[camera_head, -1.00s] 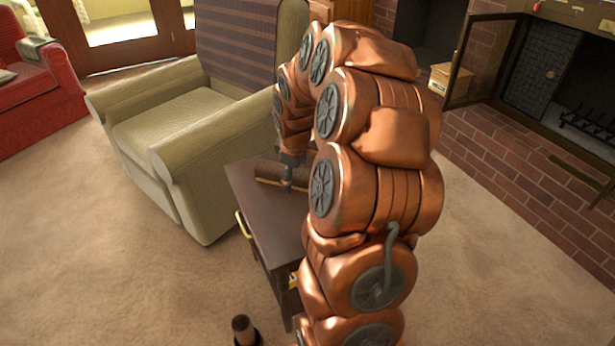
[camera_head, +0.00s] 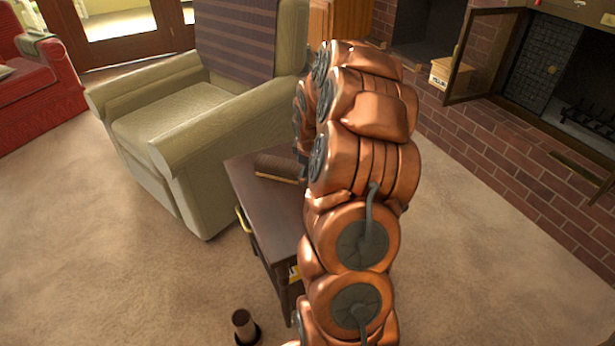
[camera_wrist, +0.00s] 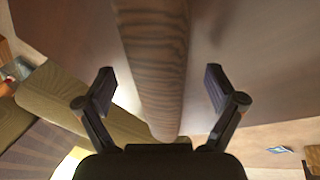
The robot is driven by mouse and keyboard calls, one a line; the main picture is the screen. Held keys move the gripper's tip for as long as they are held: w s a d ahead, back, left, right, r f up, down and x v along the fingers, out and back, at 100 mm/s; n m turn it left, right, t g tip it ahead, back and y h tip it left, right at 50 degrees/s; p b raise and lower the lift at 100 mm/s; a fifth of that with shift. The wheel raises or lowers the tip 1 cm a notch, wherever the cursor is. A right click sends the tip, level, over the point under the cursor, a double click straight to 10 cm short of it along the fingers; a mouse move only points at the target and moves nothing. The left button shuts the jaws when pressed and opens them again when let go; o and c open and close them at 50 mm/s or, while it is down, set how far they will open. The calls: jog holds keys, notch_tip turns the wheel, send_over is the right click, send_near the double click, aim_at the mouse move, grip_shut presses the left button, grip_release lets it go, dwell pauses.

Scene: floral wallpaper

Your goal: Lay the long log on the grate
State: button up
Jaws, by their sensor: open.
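A brown log (camera_head: 277,167) lies on the dark side table (camera_head: 262,205) in the head view, its right end hidden by my arm. In the wrist view a log with dark wood grain (camera_wrist: 158,50) runs from the top edge down between my fingers, its rounded end near the palm. My gripper (camera_wrist: 159,80) is open, with a finger on either side of the log and a gap on both sides. The gripper is hidden behind my arm in the head view. The black grate (camera_head: 588,116) is inside the fireplace at the far right.
A green armchair (camera_head: 190,115) stands directly left of the table. A short brown upright cylinder (camera_head: 243,322) stands on the carpet in front. An open fireplace door (camera_head: 485,58) juts out left of the firebox. The carpet right of my arm is clear.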

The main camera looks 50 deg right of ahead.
jog(key=shift+w+d+f, duration=0.15)
jog(key=shift+f, duration=0.5)
grip_shut()
dwell(0.4)
